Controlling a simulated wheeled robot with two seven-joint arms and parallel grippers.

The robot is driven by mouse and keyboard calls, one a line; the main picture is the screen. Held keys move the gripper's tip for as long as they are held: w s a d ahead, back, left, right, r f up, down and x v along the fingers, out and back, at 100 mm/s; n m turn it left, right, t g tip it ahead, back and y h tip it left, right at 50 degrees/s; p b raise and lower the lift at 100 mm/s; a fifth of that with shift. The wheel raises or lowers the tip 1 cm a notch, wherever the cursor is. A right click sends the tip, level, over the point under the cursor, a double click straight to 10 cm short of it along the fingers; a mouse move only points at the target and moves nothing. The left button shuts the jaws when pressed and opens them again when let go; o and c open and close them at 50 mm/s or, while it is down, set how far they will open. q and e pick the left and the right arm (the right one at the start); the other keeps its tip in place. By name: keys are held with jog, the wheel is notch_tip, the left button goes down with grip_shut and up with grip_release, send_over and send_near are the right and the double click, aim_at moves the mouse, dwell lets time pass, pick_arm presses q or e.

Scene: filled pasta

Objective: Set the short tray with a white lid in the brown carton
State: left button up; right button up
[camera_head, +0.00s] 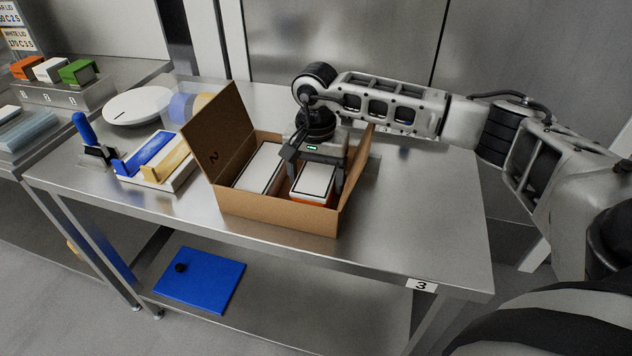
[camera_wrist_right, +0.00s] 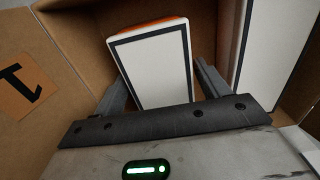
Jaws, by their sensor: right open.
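The brown carton (camera_head: 275,217) stands open on the steel table, one flap raised at its left. Inside, at the right, is a short tray with a white lid (camera_head: 314,178); it has an orange body and a dark border line on the lid. A longer white-lidded tray (camera_head: 259,168) lies to its left in the carton. My right gripper (camera_head: 313,181) is in the carton with its fingers apart on either side of the short tray. In the wrist view the short tray (camera_wrist_right: 153,68) lies between the open fingers (camera_wrist_right: 160,88). Contact with the tray cannot be told. My left gripper is out of view.
To the left on the table are a blue and yellow holder (camera_head: 155,158), a blue-handled scraper (camera_head: 92,140) and a round white disc (camera_head: 138,105). The table right of the carton (camera_head: 430,205) is clear. A blue board (camera_head: 200,280) lies on the lower shelf.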

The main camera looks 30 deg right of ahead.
aim_at(316, 176)
notch_tip(316, 176, up, 10)
jog(key=b, duration=0.1)
jog(key=shift+r, duration=0.25)
dwell(0.4)
